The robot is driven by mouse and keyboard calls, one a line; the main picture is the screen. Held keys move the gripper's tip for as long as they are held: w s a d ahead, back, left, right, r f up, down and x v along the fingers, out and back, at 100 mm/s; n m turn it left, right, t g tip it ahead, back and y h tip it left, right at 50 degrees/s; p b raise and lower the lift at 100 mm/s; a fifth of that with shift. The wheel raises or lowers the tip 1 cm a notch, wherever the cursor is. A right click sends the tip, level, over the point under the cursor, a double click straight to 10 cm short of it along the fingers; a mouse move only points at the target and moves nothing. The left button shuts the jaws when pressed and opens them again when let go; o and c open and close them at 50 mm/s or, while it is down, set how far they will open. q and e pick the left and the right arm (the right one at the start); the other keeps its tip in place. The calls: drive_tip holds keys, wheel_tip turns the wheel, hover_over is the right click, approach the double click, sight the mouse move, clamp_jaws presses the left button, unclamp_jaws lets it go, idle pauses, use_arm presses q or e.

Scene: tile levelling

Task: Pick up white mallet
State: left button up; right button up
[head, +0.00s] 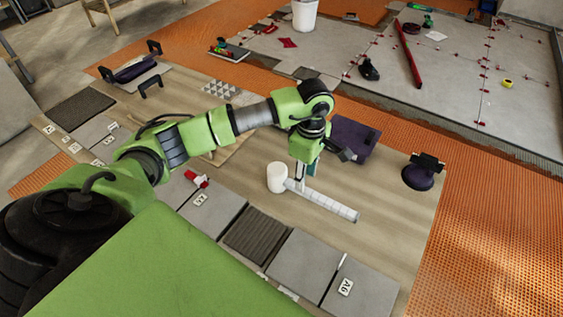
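The white mallet (323,203) lies on the wooden board, its round head at the left end and its pale banded handle running down to the right. My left gripper (300,181) points down over the handle, close beside the head. Its fingertips overlap the handle near the head in the picture. I cannot tell whether they are closed on it or just around or above it. My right gripper is not in view.
Grey tiles (303,263) line the board's near edge. A purple case (351,137) lies just behind the gripper and a black suction cup (420,174) stands to the right. A white bucket (304,14) is at the back. Bare board lies right of the handle.

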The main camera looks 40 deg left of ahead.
sight(311, 195)
use_arm(q)
drive_tip(key=shift+f, duration=0.85)
wheel_tip(311, 195, down, 4)
drive_tip(key=shift+f+p, duration=0.1)
drive_tip(key=shift+p, duration=0.9)
drive_tip(key=shift+w+f, duration=0.1)
drive_tip(key=shift+f, duration=0.5)
drive_tip(key=shift+r, duration=0.1)
clamp_jaws()
